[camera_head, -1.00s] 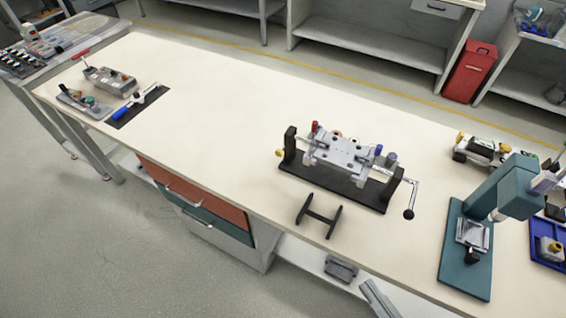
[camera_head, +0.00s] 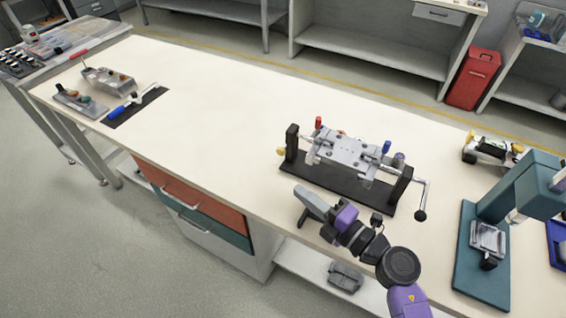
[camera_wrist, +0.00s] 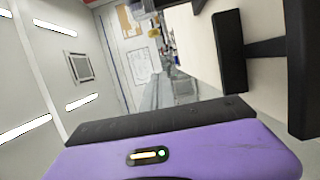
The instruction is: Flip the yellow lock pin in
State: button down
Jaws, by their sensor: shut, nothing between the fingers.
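The yellow lock pin (camera_head: 281,152) shows as a small yellow knob at the left end of the fixture, beside its left black upright (camera_head: 291,143). The fixture has a grey plate (camera_head: 350,150) held between two uprights on a black base (camera_head: 335,184). My gripper (camera_head: 301,191) is shut and empty, over the table's front edge, in front of the fixture and apart from the pin. The pin cannot be made out in that view.
A black H-shaped stand (camera_wrist: 230,50) is close to my gripper; my arm partly hides it in the head view. A crank handle (camera_head: 420,215) juts out at the fixture's right end. A teal press (camera_head: 483,270) stands further right. The table's middle left is clear.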

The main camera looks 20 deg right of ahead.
aim_at(284, 153)
jog(key=shift+w, duration=0.1)
jog(key=w, duration=1.1)
jog(key=shift+w, duration=0.25)
jog(key=shift+w+d+r+p, duration=0.1)
jog(key=shift+w+d+p, duration=0.45)
jog(key=shift+d, duration=0.25)
jog(key=shift+w+d, duration=0.1)
jog(key=shift+d, duration=0.05)
